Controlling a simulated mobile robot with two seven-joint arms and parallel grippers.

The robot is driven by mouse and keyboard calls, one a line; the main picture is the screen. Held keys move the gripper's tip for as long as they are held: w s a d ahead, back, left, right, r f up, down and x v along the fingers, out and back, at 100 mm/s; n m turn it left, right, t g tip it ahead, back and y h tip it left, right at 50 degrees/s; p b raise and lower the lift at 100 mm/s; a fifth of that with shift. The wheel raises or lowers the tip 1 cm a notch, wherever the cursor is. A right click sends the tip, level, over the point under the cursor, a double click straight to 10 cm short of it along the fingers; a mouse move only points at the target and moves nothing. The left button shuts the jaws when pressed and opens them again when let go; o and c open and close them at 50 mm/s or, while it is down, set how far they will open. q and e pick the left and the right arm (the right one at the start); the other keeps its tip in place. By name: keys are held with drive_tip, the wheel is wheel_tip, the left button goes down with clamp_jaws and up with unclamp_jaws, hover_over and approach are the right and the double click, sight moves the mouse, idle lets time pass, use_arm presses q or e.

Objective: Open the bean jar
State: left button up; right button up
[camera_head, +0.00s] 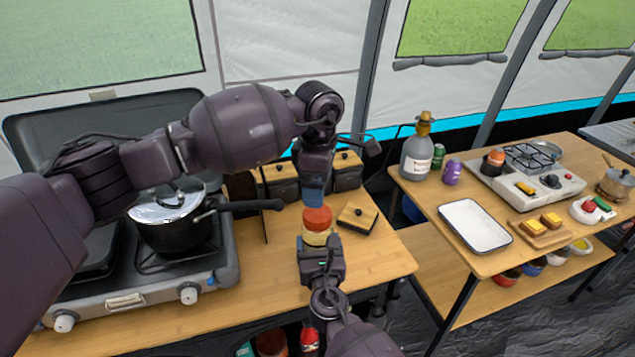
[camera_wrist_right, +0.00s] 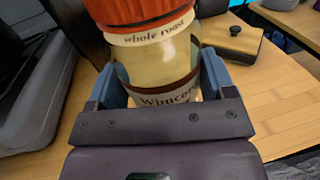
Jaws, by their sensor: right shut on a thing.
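The bean jar (camera_head: 317,238) has an orange-red lid (camera_head: 318,215) and a pale yellow body, and stands upright over the front table. In the right wrist view the jar (camera_wrist_right: 165,58) shows printed lettering on its body, and its lid (camera_wrist_right: 135,10) is cut off by the top edge. My right gripper (camera_head: 319,246) is shut on the jar's body, a finger on each side. My left gripper (camera_head: 314,192) points down just above the lid; its blue fingertips are seen edge-on, so their gap is hidden. The lid sits on the jar. Whether the jar's base touches the table is hidden.
A stove (camera_head: 130,299) with a lidded pot (camera_head: 167,206) stands left, the pot's handle reaching toward the jar. Dark wood-lidded containers (camera_head: 279,177) stand behind, and a wooden lid (camera_head: 357,219) lies right of the jar. A second table (camera_head: 435,193) holds a white tray (camera_head: 474,203).

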sight(318, 213)
use_arm(q)
drive_tip(key=m, duration=0.5)
drive_tip(key=shift+m, duration=0.3)
drive_tip(key=m, duration=1.5)
drive_tip(key=shift+f, duration=4.05)
